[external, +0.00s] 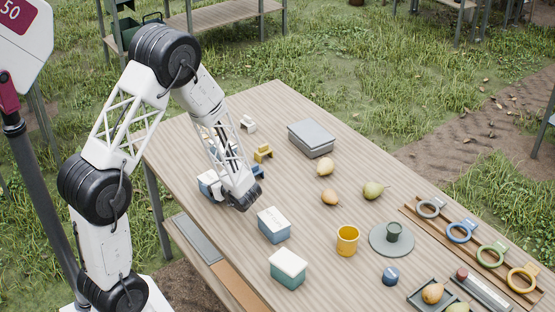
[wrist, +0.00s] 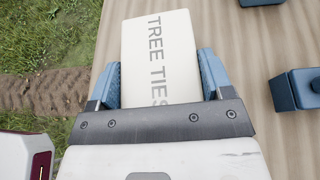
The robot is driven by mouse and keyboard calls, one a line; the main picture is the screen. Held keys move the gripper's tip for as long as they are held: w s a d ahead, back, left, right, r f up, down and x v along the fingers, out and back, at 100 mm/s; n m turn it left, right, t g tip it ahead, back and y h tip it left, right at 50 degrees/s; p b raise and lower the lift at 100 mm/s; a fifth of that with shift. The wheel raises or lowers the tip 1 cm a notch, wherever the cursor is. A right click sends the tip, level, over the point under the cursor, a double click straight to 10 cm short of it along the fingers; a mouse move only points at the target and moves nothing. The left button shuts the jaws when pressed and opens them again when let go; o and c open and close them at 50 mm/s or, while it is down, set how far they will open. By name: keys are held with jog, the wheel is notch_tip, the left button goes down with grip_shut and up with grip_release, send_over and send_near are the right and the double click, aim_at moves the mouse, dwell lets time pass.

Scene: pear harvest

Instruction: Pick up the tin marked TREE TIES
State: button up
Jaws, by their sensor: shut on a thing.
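The tin marked TREE TIES (wrist: 165,58) has a cream lid with dark lettering, and it fills the space between my fingers in the wrist view. My gripper (wrist: 160,75) is shut on it, with one blue finger along each side. The near end of the tin is hidden behind the dark gripper bar. In the external view my arm comes down over the left part of the table, and my wrist blocks much of what is there. I cannot tell how far the tin is above the table.
Two more pale-lidded tins (external: 274,224) (external: 288,267) stand nearer the camera on the wooden table (external: 350,290). A grey box (external: 311,138), loose pears (external: 373,190), a yellow cup (external: 347,240) and a round grey plate (external: 377,241) lie further right. Grass borders the table's left edge.

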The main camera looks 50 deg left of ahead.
aim_at(213, 177)
jog(key=shift+r, duration=0.1)
jog(key=shift+r, duration=0.65)
jog(key=shift+s+d+r, duration=0.1)
jog(key=shift+s+r, duration=0.05)
jog(key=shift+r, duration=0.4)
jog(key=shift+s+d+r, duration=0.1)
jog(key=shift+s+r, duration=0.05)
jog(key=shift+r, duration=0.4)
jog(key=s+d+r, duration=0.1)
jog(key=s+d, duration=0.6)
jog(key=s, duration=0.6)
jog(key=shift+s+d+r, duration=0.15)
jog(key=shift+d, duration=0.05)
